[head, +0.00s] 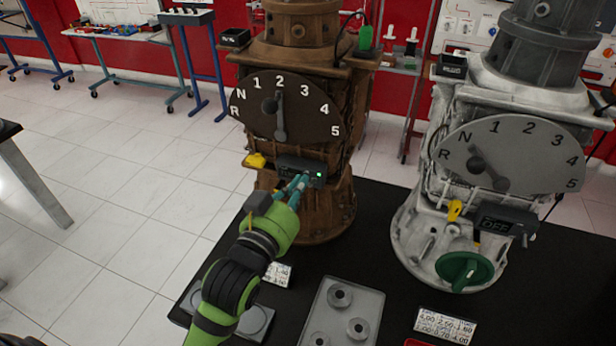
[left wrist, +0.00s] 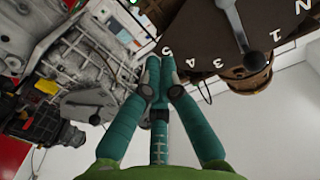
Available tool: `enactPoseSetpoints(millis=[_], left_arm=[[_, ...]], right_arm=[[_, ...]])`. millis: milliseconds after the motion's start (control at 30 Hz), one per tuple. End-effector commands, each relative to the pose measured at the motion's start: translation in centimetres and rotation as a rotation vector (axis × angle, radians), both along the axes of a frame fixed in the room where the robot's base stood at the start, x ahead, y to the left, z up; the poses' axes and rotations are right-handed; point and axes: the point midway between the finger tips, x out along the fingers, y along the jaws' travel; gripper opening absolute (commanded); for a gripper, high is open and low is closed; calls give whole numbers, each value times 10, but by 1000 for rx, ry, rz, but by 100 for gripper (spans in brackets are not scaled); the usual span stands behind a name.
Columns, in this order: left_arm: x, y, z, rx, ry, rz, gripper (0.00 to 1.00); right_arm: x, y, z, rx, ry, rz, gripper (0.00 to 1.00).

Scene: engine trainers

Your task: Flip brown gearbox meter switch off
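The brown gearbox (head: 325,215) stands upright on the black table, with a brown dial (head: 255,118) on its front. Its dark meter (head: 290,162) sits below the dial and shows a small lit green spot near its right end. My left gripper (head: 300,182) is at the meter's front; its teal fingers cover part of the meter, and I cannot tell whether they touch it. The switch is not clearly visible. In the left wrist view the fingertips (left wrist: 158,65) are together and hold nothing visible; the brown dial (left wrist: 235,30) appears upside down beyond them. My right gripper is not in view.
A grey gearbox (head: 425,240) stands to the right, with its own meter (head: 505,222) reading OFF and a green knob (head: 465,270). A yellow part (head: 255,160) sits left of the brown meter. A grey plate (head: 345,310) and a label card (head: 445,326) lie in front.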

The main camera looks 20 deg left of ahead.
Motion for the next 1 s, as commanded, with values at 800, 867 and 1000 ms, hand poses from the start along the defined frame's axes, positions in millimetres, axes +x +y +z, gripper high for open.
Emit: enactPoseSetpoints(millis=[800, 867, 1000], left_arm=[[59, 1, -37, 0, 0, -1, 0], [59, 1, -38, 0, 0, -1, 0], [59, 1, -38, 0, 0, -1, 0]], right_arm=[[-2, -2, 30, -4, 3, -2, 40], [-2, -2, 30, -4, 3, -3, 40], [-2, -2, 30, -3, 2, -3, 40]])
